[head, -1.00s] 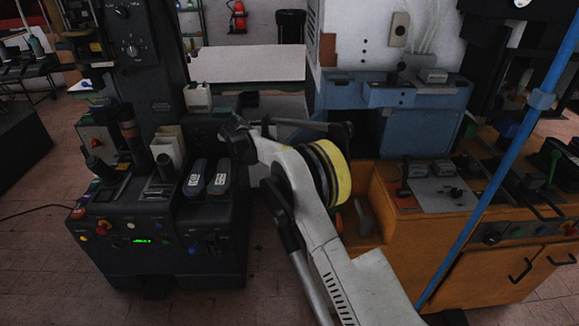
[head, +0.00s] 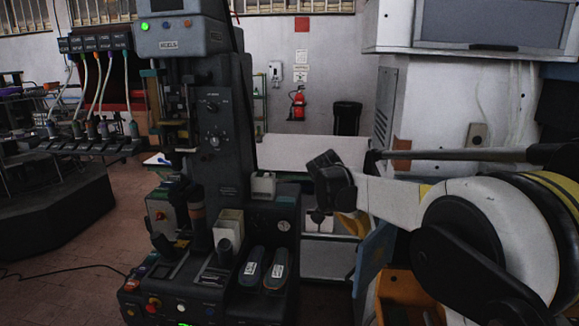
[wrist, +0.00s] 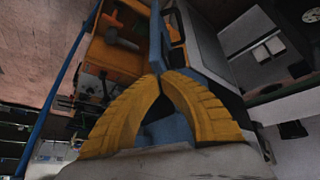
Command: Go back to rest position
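My gripper (wrist: 160,76) shows in the wrist view as two ribbed yellow fingers whose tips meet, with nothing seen between them. In the head view, my arm reaches in from the right, and a bit of yellow (head: 355,223) below its dark end looks like the fingers. The arm's end is in the air to the right of the dark heel press (head: 215,135), apart from it. Two dark shoe-shaped pieces with pale labels, a left one (head: 252,268) and a right one (head: 279,270), lie side by side on the press's front ledge.
A white machine (head: 430,100) stands at the right. A pale table (head: 300,150) is at the back.

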